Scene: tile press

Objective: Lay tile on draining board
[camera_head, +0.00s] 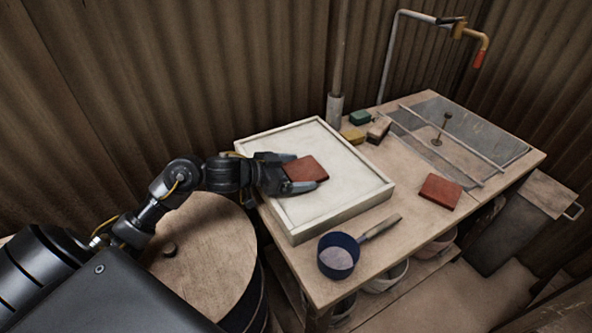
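A reddish-brown square tile (306,170) is between the fingers of my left gripper (297,172), over the white draining board (345,198). The board is a shallow tray with a raised pale rim on the left part of the table. I cannot tell whether the tile touches the board's surface. A second red tile (440,191) lies on the table to the right of the board. My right gripper is not in view.
A dark blue scoop (338,256) lies at the table's front edge. Small blocks, green (360,118), yellow (353,135) and brown (379,130), sit behind the board. A metal plate with rails (480,134) is at the right. A round drum top (205,255) stands left.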

